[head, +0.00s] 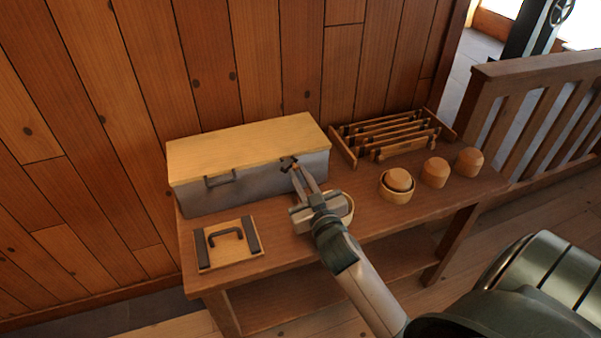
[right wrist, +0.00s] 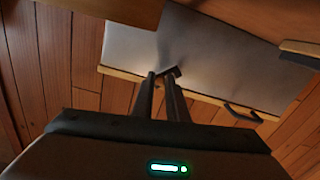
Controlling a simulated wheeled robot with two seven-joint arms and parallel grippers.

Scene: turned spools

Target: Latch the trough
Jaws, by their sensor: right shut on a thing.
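The trough (head: 258,185) is a long grey box with a closed pale wooden lid (head: 245,143), standing at the back left of the bench. It has a dark handle (head: 219,180) on its front left. A small dark latch (head: 289,163) sits at the front right, under the lid's edge. My right gripper (head: 296,172) reaches up to the latch, its fingers close together on it. In the right wrist view the fingertips (right wrist: 162,80) meet the dark latch piece (right wrist: 169,74) against the grey front. Whether the latch is fastened cannot be told. My left gripper is not in view.
A wooden panel with a dark handle (head: 228,244) lies at the bench's front left. A wooden rack (head: 392,135) stands at the back right. Another bowl (head: 347,207) is partly behind my right arm.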

